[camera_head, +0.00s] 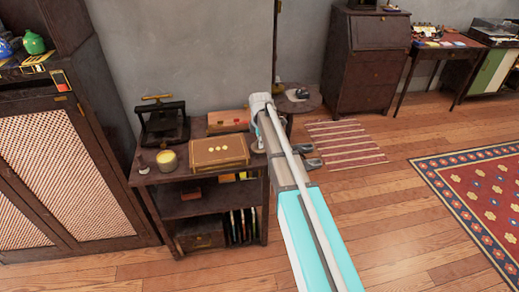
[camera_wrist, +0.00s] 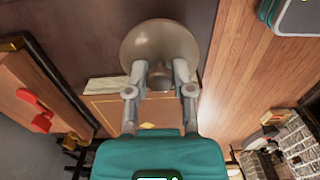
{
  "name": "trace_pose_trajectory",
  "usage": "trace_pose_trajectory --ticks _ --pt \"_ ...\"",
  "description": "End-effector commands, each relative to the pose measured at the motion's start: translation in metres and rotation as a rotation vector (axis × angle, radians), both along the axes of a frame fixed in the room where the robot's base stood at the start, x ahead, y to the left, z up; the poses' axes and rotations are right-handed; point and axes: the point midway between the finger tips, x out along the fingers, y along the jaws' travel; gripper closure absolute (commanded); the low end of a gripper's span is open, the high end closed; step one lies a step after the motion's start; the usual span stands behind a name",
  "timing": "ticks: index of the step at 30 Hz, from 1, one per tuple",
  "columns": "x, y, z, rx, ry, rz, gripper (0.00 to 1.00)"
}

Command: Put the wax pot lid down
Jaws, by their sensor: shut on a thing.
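The wax pot lid (camera_wrist: 160,42) is a round, domed, dull brass-grey disc with a knob, near the top of the wrist view. My gripper (camera_wrist: 160,75) is shut on its knob, with one finger on each side. The lid is over the dark shelf top, close to the edge beside the wooden floor; I cannot tell whether it touches the surface. In the head view my arm largely hides the gripper and lid at the shelf's right end. The wax pot (camera_head: 167,160), open with yellow wax inside, stands on the shelf's left part.
A tan box (camera_head: 219,151) with gold marks lies on the shelf top (camera_head: 150,178), left of my arm. A dark press (camera_head: 162,122) and an orange box (camera_head: 228,120) stand behind. A round side table (camera_head: 299,100) is beyond.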

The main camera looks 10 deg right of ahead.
Motion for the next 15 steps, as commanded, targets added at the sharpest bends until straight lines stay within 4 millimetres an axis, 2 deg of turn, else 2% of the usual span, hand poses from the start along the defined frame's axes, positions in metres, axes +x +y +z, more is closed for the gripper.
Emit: trace_pose_trajectory --ticks 7,15 --pt "0.004 -0.001 -0.006 0.0 0.0 -0.001 1.0" --pt "0.008 -0.003 -0.029 0.0 0.0 -0.001 1.0"
